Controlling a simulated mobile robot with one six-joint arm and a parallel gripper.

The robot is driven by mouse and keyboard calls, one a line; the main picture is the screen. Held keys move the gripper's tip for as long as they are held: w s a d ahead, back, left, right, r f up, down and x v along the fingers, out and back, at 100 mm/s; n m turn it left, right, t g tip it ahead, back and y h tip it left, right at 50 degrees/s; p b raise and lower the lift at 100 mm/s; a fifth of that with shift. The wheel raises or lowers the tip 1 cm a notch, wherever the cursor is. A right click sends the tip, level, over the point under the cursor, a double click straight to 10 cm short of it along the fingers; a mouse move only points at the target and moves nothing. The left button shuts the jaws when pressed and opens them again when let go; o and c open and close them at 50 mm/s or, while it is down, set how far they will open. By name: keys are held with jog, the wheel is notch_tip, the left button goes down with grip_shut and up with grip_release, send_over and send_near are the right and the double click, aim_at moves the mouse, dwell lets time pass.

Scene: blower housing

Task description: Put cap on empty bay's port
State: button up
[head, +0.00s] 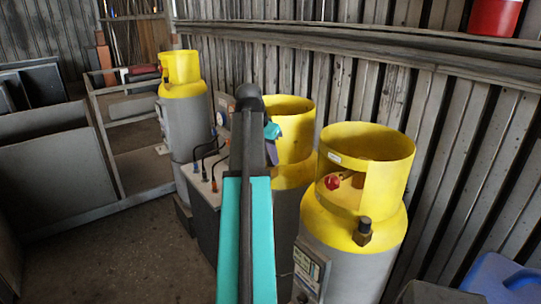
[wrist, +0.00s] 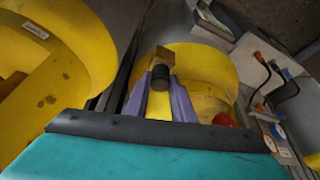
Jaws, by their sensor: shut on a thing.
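My gripper (wrist: 160,82) shows in the wrist view as two purple fingers, shut on a small dark round cap (wrist: 160,76). A brown block (wrist: 162,57) sits right by the cap; I cannot tell whether they are joined. In the head view my gripper (head: 271,148) is mostly hidden behind my arm, in front of the middle cylinder's yellow collar (head: 296,112). That collar also shows behind the fingers in the wrist view (wrist: 205,65). A grey manifold box (head: 206,185) with several hoses stands left of the middle cylinder. I cannot make out an uncapped port.
The right cylinder (head: 352,262) has a red valve knob (head: 332,182) and a dark fitting (head: 362,232) on its shoulder. The left cylinder (head: 183,98) stands farther back. A corrugated wall (head: 450,150) is close behind. Open floor (head: 110,250) lies at the left.

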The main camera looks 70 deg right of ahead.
jog(key=shift+f, duration=0.2)
jog(key=o, duration=1.1)
jog(key=shift+r, duration=0.15)
jog(key=shift+b+v, duration=0.55)
jog(key=shift+v, duration=0.35)
jog(key=b+v, duration=0.4)
jog(key=v, duration=0.7)
jog(key=shift+a+r, duration=0.15)
jog(key=shift+r, duration=0.2)
